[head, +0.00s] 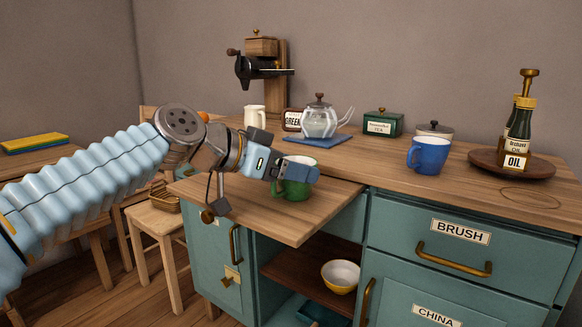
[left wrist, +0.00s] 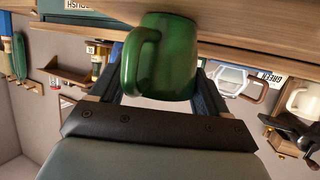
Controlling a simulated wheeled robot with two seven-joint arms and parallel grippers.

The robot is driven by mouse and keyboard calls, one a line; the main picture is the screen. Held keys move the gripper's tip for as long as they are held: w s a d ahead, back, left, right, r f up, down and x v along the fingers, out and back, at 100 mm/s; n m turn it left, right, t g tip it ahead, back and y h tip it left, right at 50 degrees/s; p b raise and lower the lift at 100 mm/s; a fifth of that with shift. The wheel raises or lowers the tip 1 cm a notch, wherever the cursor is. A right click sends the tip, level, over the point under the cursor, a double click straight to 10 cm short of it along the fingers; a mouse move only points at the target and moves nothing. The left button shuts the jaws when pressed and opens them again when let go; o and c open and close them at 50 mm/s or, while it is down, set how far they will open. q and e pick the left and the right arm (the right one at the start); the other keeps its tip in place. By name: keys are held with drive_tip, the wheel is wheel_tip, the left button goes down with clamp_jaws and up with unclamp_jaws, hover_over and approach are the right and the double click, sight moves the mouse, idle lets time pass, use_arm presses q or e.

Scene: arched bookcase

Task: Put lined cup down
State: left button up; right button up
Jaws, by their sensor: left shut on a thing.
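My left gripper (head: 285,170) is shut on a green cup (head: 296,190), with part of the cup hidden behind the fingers. In the left wrist view the green cup (left wrist: 170,60) sits between the two fingers (left wrist: 160,95), its handle toward the left of the picture. The cup is at the wooden pull-out board (head: 270,222) of the teal cabinet; I cannot tell whether its base touches the wood. My right gripper is not in view.
A glass teapot (head: 320,122) stands on a blue mat (head: 302,140) behind the cup. A blue mug (head: 428,156), a green tin (head: 383,123) and a round tray (head: 540,172) with oil bottles are to the right. A yellow bowl (head: 340,277) sits on the shelf below.

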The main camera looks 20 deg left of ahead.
use_arm(q)
drive_tip(key=o, duration=1.1)
drive_tip(key=shift+f, duration=0.1)
drive_tip(key=shift+r+p, duration=0.3)
drive_tip(key=shift+p, duration=0.1)
drive_tip(key=v, duration=1.2)
